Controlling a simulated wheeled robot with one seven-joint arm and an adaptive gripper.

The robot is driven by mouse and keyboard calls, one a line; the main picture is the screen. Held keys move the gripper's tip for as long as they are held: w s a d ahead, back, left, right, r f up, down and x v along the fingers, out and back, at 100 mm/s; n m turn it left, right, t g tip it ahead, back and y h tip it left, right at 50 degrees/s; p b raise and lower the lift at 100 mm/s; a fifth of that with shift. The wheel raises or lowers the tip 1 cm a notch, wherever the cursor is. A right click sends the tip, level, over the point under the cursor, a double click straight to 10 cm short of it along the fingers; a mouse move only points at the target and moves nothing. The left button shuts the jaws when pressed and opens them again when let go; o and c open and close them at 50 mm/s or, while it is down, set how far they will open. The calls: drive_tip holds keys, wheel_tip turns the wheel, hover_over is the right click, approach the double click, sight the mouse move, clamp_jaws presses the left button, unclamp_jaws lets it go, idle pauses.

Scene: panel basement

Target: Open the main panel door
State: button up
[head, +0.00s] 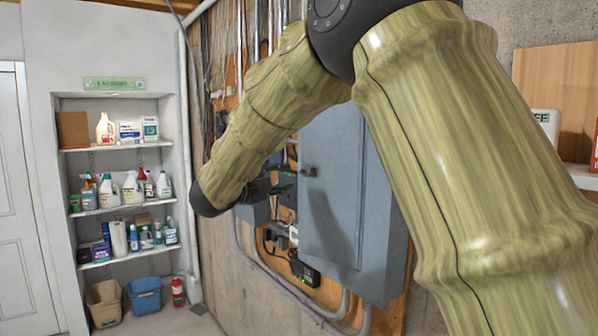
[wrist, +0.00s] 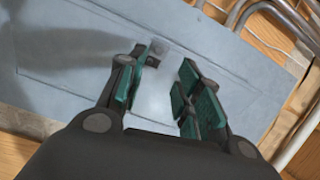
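The grey main panel (head: 384,240) is mounted on the wall, and its door (head: 335,200) looks shut. A small dark latch (head: 310,171) sits at the door's left edge. In the wrist view the door (wrist: 60,55) fills much of the picture, and the latch (wrist: 154,60) shows between the fingertips. My gripper (wrist: 163,60) is open, with its green-padded fingers on either side of the latch and nothing held. I cannot tell whether a finger touches it. In the head view my gripper (head: 280,188) is left of the latch, partly hidden by my arm.
Conduits (head: 240,255) and a small black device (head: 305,272) lie below and left of the panel. Shelves (head: 120,212) with bottles stand at the left, with two bins (head: 144,296) and a red extinguisher (head: 178,291) beneath. A wooden board (head: 555,85) is at the right.

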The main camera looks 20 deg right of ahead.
sight(301, 172)
drive_tip(key=p+x, duration=0.4)
drive_tip(key=x, duration=0.3)
drive_tip(key=shift+w+d+r, duration=0.1)
drive_tip(key=shift+w+d, duration=0.15)
drive_tip(key=shift+d, duration=0.1)
drive_tip(key=shift+f+p+x, duration=0.2)
drive_tip(key=shift+p+x, duration=0.25)
drive_tip(key=shift+x, duration=0.5)
